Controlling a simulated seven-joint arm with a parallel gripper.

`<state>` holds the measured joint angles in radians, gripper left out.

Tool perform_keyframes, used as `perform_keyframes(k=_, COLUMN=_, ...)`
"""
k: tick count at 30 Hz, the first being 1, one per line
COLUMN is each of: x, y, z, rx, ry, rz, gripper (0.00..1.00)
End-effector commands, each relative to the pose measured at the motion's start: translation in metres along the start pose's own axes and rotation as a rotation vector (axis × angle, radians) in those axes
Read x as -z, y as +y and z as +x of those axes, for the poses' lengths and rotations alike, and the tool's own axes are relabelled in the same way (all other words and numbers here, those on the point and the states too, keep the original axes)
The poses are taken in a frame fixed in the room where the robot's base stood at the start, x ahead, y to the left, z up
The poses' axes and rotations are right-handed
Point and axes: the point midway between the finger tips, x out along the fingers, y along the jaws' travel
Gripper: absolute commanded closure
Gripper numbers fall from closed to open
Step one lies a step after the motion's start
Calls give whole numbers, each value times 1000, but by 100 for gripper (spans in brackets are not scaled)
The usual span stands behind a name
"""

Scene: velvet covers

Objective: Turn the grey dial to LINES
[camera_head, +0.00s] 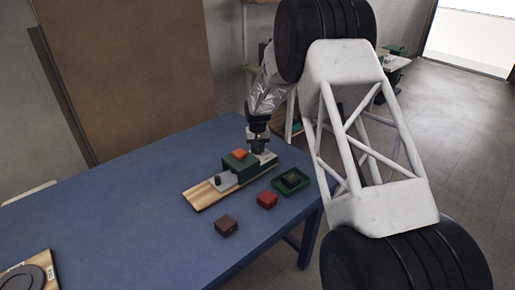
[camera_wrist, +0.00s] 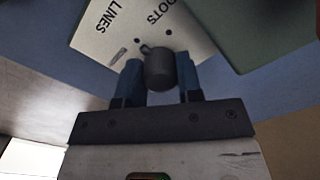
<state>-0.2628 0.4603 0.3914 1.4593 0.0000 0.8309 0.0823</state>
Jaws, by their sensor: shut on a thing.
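The grey dial (camera_wrist: 160,68) is a dark round knob on a pale plate (camera_wrist: 92,38) in the wrist view. My gripper (camera_wrist: 160,82) is shut on it, one blue finger on each side. The plate carries the word LINES at the upper left and a partly cut-off word ending in OTS to its right. Two dark dots lie on the plate near the dial. A small nub at the dial's upper left edge lies close to the dot on the LINES side. In the head view my gripper (camera_head: 258,147) is at the right end of a wooden board and hides the dial.
The wooden board (camera_head: 198,198) lies on the blue table (camera_head: 130,215) and bears a green block (camera_head: 240,172) with an orange top. The table's left middle is clear.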

Motion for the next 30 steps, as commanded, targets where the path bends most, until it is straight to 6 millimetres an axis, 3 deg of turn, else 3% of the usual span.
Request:
perform_keyframes(k=13, x=1, y=0, z=-1, rx=0, ry=2, rz=-15, gripper=90)
perform_keyframes(k=14, x=1, y=0, z=-1, rx=0, ry=2, rz=-15, gripper=65)
perform_keyframes(k=18, x=1, y=0, z=-1, rx=0, ry=2, rz=-15, gripper=44)
perform_keyframes(k=30, x=0, y=0, z=-3, rx=0, ry=1, rz=-14, gripper=41)
